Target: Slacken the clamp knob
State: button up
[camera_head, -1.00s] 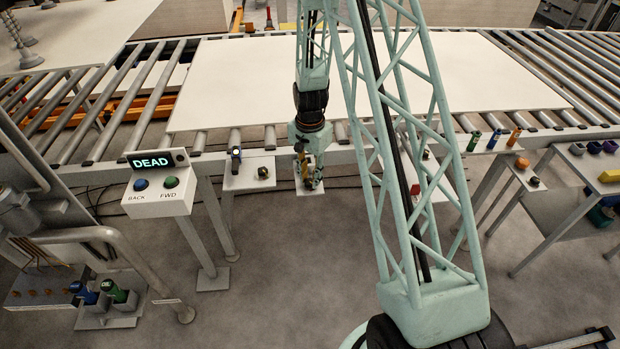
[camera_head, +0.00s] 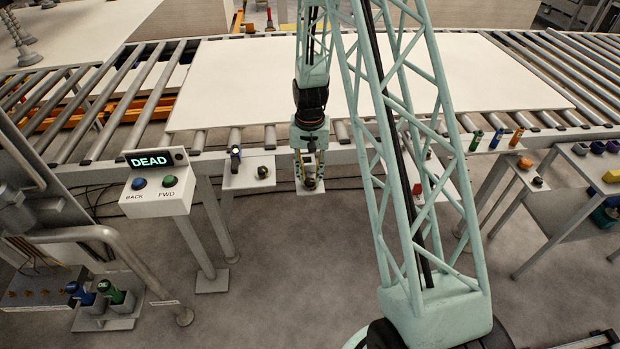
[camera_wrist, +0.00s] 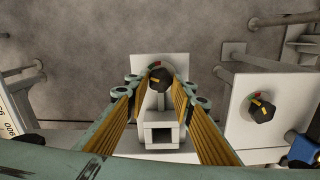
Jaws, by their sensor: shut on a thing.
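The clamp knob, a black knob with a yellow mark on top (camera_wrist: 158,79), sits on a small pale plate (camera_wrist: 140,67) in the wrist view. My gripper (camera_wrist: 160,92) reaches over it with its yellow-lined fingers on both sides of the knob, shut on it. Red and green marks show just behind the knob. In the head view the knob (camera_head: 310,182) is small and dark between the fingertips of my gripper (camera_head: 309,175), on a plate at the front edge of the roller conveyor.
A similar black knob with a yellow mark (camera_wrist: 263,110) stands on a neighbouring plate. A white board (camera_head: 250,90) lies on the rollers behind. A console reading DEAD (camera_head: 157,160) with BACK and FWD buttons stands at left. Small bottles (camera_head: 496,138) stand at right.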

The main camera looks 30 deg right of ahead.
aim_at(310, 179)
jog(key=shift+n, duration=0.3)
jog(key=o, duration=0.8)
jog(key=shift+o, duration=0.2)
jog(key=shift+r, duration=0.15)
notch_tip(310, 179, up, 12)
dwell(0.8)
dwell(0.3)
